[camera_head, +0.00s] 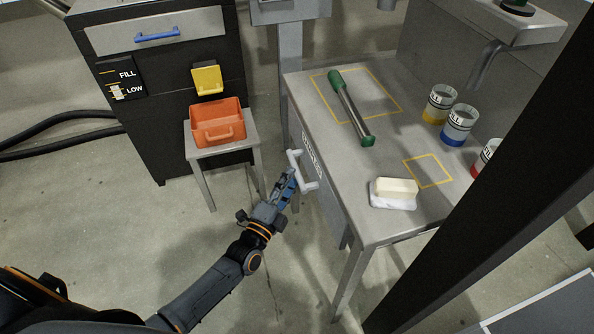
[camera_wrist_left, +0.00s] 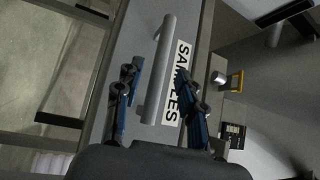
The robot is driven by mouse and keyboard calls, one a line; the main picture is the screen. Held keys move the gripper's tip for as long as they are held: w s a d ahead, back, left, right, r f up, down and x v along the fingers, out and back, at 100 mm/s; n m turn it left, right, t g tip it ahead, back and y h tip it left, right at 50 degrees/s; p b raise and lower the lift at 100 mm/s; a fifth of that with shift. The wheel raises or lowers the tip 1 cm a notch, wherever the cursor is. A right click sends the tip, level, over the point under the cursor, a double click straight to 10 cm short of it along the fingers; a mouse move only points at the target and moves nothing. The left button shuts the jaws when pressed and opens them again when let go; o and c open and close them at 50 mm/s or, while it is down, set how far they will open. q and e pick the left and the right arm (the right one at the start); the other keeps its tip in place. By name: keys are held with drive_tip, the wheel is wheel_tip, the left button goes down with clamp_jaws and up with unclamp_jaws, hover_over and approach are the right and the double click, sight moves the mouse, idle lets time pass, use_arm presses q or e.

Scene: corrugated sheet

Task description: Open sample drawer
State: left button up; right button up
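The sample drawer is set under the grey metal table, and its front (camera_head: 328,207) looks level with the table's side. Its pale bar handle (camera_head: 296,168) stands out from that front. In the left wrist view the handle (camera_wrist_left: 157,85) runs beside the "SAMPLES" label (camera_wrist_left: 181,82). My left gripper (camera_head: 287,186) is at the handle. In the left wrist view its blue fingers (camera_wrist_left: 157,88) are spread on either side of the bar, with gaps between. My right gripper is not in view.
The table top (camera_head: 340,180) holds a green-ended rod (camera_head: 351,108), a pale block on a white dish (camera_head: 393,205) and several labelled jars (camera_head: 460,127). An orange bin (camera_head: 217,124) sits on a small stand at left. A dark post crosses the right foreground.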

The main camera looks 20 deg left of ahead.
sight(297, 168)
use_arm(q)
drive_tip(key=shift+x, duration=2.2)
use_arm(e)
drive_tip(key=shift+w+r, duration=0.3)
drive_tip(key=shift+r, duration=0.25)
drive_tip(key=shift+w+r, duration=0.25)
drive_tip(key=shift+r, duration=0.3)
use_arm(q)
drive_tip(key=shift+c, duration=0.2)
clamp_jaws()
